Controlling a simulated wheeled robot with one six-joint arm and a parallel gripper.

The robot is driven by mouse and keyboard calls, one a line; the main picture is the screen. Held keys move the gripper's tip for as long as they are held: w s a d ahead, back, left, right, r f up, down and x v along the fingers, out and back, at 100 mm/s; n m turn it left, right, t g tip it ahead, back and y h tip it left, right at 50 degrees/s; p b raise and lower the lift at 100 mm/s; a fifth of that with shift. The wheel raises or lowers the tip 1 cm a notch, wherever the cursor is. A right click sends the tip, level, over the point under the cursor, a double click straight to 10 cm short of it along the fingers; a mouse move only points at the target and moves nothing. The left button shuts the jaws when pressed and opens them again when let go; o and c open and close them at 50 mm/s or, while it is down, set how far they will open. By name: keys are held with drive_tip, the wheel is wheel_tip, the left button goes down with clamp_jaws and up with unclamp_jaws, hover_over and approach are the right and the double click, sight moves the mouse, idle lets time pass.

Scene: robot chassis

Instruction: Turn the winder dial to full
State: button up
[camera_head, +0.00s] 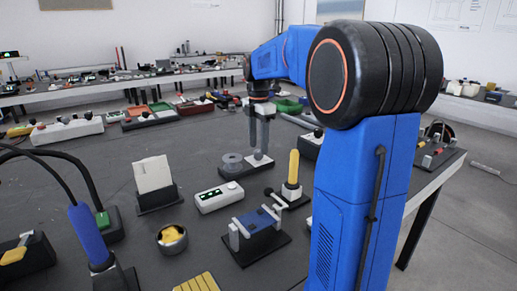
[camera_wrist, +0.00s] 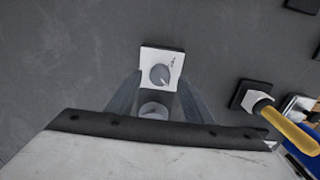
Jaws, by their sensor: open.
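The winder (camera_head: 231,173) is a dark base on the table with a pale grey spool (camera_head: 232,160) at its left and a white dial plate at its right. In the wrist view the white plate (camera_wrist: 149,54) carries a round grey dial (camera_wrist: 159,74) with a pointer and small dark marks at its right. The spool also shows in the wrist view (camera_wrist: 153,108), between the fingers and partly hidden. My gripper (camera_head: 259,146) points down over the dial end, its fingers open and apart. In the wrist view the dial sits just ahead of the fingertips; contact cannot be told.
A yellow-handled lever (camera_head: 293,167) stands close at the right of the winder. A white box with a display (camera_head: 219,197), a blue roller device (camera_head: 255,222) and a card holder (camera_head: 154,178) are nearer. Bare table lies to the left of the winder.

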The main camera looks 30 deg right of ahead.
drive_tip(key=shift+f, duration=1.2)
drive_tip(key=shift+c, duration=0.7)
drive_tip(key=c, duration=0.9)
